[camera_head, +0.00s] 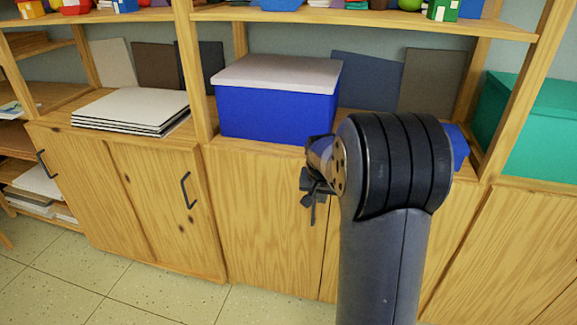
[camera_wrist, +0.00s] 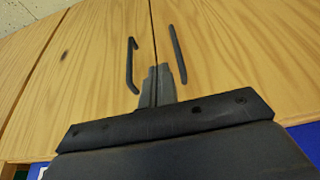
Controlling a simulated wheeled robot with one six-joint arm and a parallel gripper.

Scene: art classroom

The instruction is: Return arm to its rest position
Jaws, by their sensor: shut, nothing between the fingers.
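My gripper (camera_head: 312,203) hangs in front of the middle wooden cabinet in the head view, beside the dark wrist of my arm. In the wrist view my gripper (camera_wrist: 156,82) has its two fingers together, shut and empty. Two dark door handles, a left one (camera_wrist: 131,66) and a right one (camera_wrist: 177,55), show beyond the fingertips on either side of the seam between the doors. I cannot tell whether the fingers touch anything. My arm hides part of the middle cabinet in the head view.
A blue box with a pale lid (camera_head: 275,112) stands on the cabinet top (camera_head: 225,143), close to my arm. A green box (camera_head: 545,125) is at the right. Stacked white boards (camera_head: 130,110) lie at the left. Tiled floor (camera_head: 110,290) is clear at lower left.

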